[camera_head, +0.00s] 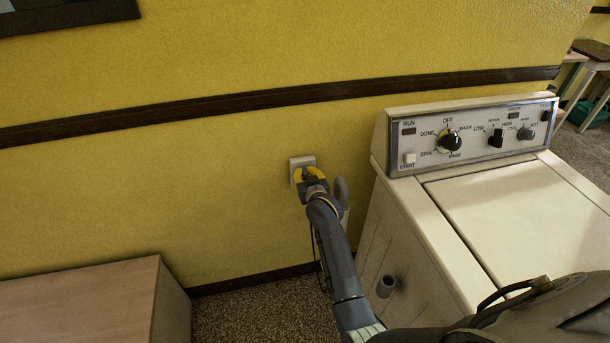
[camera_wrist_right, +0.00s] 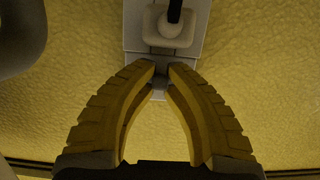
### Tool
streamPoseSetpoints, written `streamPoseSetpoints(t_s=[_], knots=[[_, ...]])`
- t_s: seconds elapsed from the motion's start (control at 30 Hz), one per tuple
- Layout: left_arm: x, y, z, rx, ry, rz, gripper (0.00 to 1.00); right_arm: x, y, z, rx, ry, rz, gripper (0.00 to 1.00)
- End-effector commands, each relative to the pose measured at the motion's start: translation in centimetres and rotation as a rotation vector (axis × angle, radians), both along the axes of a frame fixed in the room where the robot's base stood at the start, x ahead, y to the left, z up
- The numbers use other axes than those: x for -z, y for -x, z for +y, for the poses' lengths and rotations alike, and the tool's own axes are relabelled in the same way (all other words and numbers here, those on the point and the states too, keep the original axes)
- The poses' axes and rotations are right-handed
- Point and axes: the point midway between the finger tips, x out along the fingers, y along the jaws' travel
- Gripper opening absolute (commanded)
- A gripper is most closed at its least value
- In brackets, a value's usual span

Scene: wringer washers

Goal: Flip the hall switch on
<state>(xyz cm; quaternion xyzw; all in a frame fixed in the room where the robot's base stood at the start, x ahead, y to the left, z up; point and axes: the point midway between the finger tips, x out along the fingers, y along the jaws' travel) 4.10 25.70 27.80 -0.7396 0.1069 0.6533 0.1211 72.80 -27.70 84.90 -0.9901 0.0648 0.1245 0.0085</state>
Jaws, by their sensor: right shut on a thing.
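The hall switch's pale plate (camera_head: 298,161) is on the yellow wall, left of the washer, partly hidden by my right gripper (camera_head: 308,172). In the right wrist view the plate (camera_wrist_right: 137,43) is at top centre. The small grey switch nub (camera_wrist_right: 160,83) sits between the tips of my right gripper (camera_wrist_right: 161,72), whose yellow fingers are closed on it. Whether the switch is on or off cannot be told. My left gripper is not in view.
A plug (camera_wrist_right: 170,28) with a black cord sits on the same plate. A grey hose (camera_head: 343,191) is close beside the plate. A white washer (camera_head: 505,215) stands at right, and a wooden cabinet (camera_head: 80,295) at lower left. Carpet (camera_head: 265,310) shows between them.

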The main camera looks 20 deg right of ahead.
Motion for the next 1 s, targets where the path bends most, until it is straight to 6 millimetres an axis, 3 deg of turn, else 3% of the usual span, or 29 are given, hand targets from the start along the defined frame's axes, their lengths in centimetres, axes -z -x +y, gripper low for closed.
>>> streamPoseSetpoints(t_s=[0.5,0.97,1.0], knots=[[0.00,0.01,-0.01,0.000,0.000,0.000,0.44,-0.46,0.14,0.01,0.000,-0.029,0.221,0.00],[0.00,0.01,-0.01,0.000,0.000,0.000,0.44,-0.32,0.30,0.03,-0.001,-0.031,0.250,0.00],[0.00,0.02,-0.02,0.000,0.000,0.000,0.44,-0.30,0.30,0.03,-0.001,-0.031,0.251,0.15]])
